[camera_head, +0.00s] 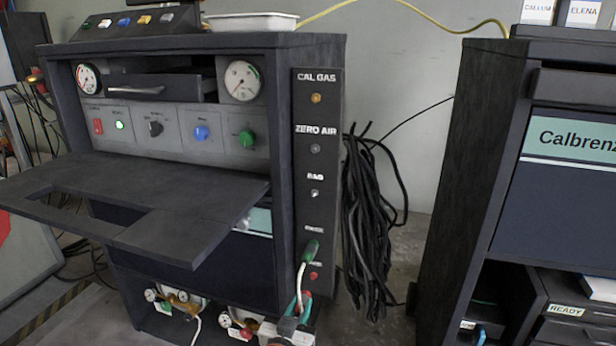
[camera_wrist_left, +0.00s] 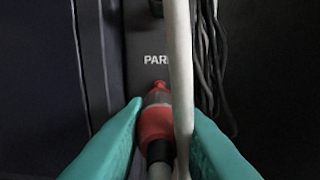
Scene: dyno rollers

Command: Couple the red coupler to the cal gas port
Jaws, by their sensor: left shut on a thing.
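The cal gas port (camera_head: 316,98) is a brass fitting at the top of the dark side panel (camera_head: 330,200), with nothing plugged in. The red coupler (camera_wrist_left: 156,122) is between the teal fingers of my left gripper (camera_wrist_left: 158,140), just below the PARK label. In the head view my left gripper (camera_head: 298,318) is low at the panel, shut on the red coupler. A red fitting (camera_head: 313,275) shows just above it. I cannot tell whether the coupler is seated or apart from it. A pale hose partly hides the coupler. My right gripper is not in view.
The zero air (camera_head: 315,148) and bag (camera_head: 315,193) ports are clear. Black cables (camera_head: 370,220) hang right of the panel. A dark fold-out shelf (camera_head: 150,200) juts out at left.

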